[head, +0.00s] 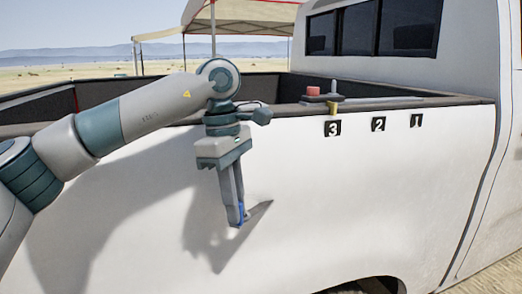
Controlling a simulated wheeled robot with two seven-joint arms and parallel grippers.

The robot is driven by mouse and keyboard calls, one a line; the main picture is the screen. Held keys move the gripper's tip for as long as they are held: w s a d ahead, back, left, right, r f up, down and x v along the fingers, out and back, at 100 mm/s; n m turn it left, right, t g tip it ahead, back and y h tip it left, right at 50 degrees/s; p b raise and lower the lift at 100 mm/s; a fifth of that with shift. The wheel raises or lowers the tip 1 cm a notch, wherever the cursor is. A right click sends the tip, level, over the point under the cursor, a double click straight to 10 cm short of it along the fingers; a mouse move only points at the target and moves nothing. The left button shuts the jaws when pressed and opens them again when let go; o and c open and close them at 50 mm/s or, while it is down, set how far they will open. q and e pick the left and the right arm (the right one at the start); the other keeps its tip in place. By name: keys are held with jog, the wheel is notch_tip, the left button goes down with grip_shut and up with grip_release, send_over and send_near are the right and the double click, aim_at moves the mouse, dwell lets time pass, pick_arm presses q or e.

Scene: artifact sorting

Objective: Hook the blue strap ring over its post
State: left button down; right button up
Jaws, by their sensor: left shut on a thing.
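My left gripper (236,219) points down in front of the white truck's side. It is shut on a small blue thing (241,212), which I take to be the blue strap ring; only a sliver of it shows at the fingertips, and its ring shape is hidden. A small yellowish post (333,107) stands out at the truck bed's rail, above the label 3 (332,128). The gripper is left of this post and lower, well apart from it. I cannot tell which post belongs to the blue ring. My right gripper is not in view.
The bed rail (450,101) of the truck runs across behind my left arm. Labels 2 (378,124) and 1 (417,121) sit below it. A red block (313,91) and a thin grey upright (333,86) stand by the rail. A canopy (250,14) is behind.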

pick_arm(q)
jog(key=s+a+f+m, duration=0.2)
jog(key=a+f+m, duration=0.15)
jog(key=f, duration=0.85)
jog(key=s+a+f+m, duration=0.1)
jog(key=a+f+m, duration=0.3)
jog(key=f, duration=0.7)
jog(key=s+a+f+m, duration=0.3)
jog(key=s+a+f, duration=0.1)
jog(key=s+f, duration=0.3)
jog(key=s+a+f+m+y, duration=0.1)
jog(key=s+a+f+m, duration=0.2)
jog(key=s+a+f, duration=0.2)
jog(key=s+f, duration=0.3)
jog(key=f, duration=0.4)
jog(key=shift+s+a+g, duration=0.2)
jog(key=shift+a+g, duration=0.05)
jog(key=shift+g, duration=0.15)
